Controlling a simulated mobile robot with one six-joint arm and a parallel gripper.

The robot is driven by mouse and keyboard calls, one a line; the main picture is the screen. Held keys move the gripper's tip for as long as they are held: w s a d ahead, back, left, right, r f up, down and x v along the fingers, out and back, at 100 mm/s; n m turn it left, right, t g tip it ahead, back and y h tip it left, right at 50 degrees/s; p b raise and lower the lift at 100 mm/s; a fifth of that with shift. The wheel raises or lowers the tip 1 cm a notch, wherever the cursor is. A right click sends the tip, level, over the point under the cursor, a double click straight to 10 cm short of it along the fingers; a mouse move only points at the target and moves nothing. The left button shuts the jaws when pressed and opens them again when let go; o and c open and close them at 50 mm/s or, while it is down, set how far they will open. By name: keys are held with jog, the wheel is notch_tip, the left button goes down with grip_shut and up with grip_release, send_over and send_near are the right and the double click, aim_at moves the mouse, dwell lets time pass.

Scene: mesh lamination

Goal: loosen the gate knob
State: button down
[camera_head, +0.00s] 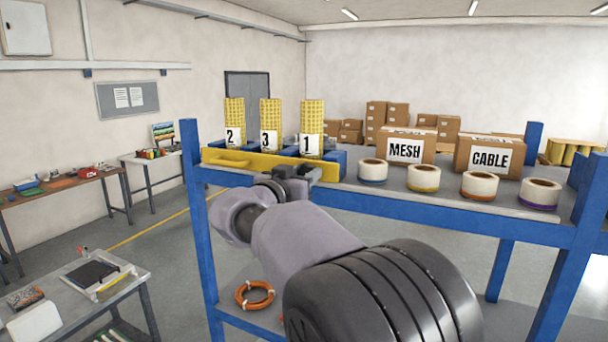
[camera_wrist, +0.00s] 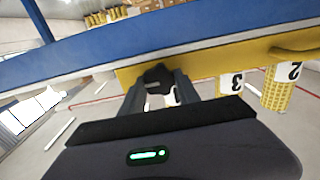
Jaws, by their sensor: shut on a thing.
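The yellow gate (camera_head: 225,160) runs along the front edge of the blue shelf, with a yellow handle at its left end. It also shows in the wrist view (camera_wrist: 225,62). The black gate knob (camera_wrist: 157,77) sits on the gate's face, between my gripper's two fingers. My gripper (camera_head: 308,172) is shut on the knob at the gate's right part; it also shows in the wrist view (camera_wrist: 160,92). In the head view the knob is hidden by my gripper. Behind the gate stand yellow mesh rolls with cards 2 (camera_head: 234,120), 3 (camera_head: 270,120) and 1 (camera_head: 312,120).
The blue-framed shelf (camera_head: 400,193) also bears several tape rolls (camera_head: 423,178), a MESH box (camera_head: 405,146) and a CABLE box (camera_head: 488,156). A blue post (camera_head: 196,220) stands left of my arm. An orange ring (camera_head: 254,295) lies on the lower shelf.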

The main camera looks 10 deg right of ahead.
jog(key=shift+f, duration=0.1)
jog(key=n+b, duration=0.8)
jog(key=n, duration=0.5)
jog(key=shift+a+b, duration=0.1)
jog(key=shift+b, duration=0.25)
jog(key=shift+n, duration=2.4)
jog(key=c, duration=0.9)
grip_release()
jog(key=shift+w, duration=0.1)
